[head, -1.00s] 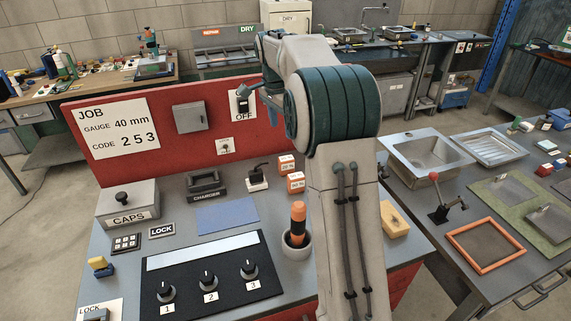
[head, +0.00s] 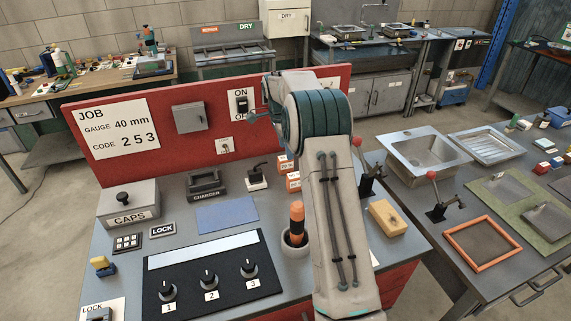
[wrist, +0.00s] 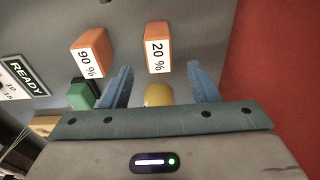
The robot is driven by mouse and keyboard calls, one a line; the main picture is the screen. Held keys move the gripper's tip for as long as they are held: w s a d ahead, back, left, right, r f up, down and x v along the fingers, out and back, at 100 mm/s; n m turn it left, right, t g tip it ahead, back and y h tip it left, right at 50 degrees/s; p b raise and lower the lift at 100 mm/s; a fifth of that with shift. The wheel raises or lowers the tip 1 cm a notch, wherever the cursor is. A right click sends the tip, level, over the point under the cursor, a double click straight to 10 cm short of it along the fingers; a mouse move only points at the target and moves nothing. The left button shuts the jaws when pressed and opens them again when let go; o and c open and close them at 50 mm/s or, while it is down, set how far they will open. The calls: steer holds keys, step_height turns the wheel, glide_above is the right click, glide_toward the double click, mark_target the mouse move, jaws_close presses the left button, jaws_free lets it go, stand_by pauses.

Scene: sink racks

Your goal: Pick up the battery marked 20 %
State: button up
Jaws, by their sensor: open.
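The battery marked 20 % (wrist: 158,48) is an orange block with a white label, ahead of my open fingers in the wrist view. The battery marked 90 % (wrist: 91,55), a similar block, stands to its left. My gripper (wrist: 160,82) is open and empty, with its blue fingers apart and the 20 % battery lined up between them, beyond the tips. In the head view the 20 % battery (head: 284,160) is the one nearer the red panel, and the 90 % battery (head: 292,181) is in front.
The red panel (wrist: 285,60) rises close on the right in the wrist view. A yellow rounded thing (wrist: 158,94) shows between the fingers, and a green block (wrist: 80,95) sits at left. The charger (head: 207,187) and a black-orange cylinder in a cup (head: 297,225) stand nearby.

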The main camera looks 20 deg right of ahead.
mark_target(285, 157)
steer(key=shift+f+p, duration=1.1)
steer(key=shift+f, duration=1.65)
jaws_close()
